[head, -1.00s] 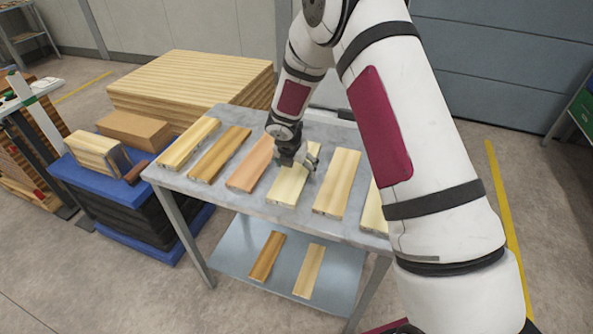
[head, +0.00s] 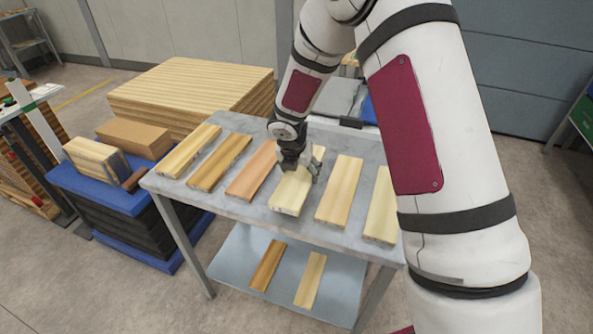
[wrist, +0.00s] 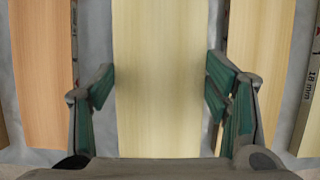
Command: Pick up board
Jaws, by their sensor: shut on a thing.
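A pale yellow board (head: 290,197) lies in the row of boards on the grey table (head: 228,210). My gripper (head: 297,168) is over its far half in the head view, pointing down and shut on it. In the wrist view the pale board (wrist: 160,70) runs between the green-padded fingers of my gripper (wrist: 157,90), one at each long edge. The board appears to be at table height; I cannot see a gap beneath it. The left finger is hidden in the head view.
An orange-tinted board (head: 250,170) lies to the left and another pale board (head: 339,192) to the right, each with a narrow gap. Two boards lie on the lower shelf (head: 232,263). A large wood stack (head: 190,85) stands behind.

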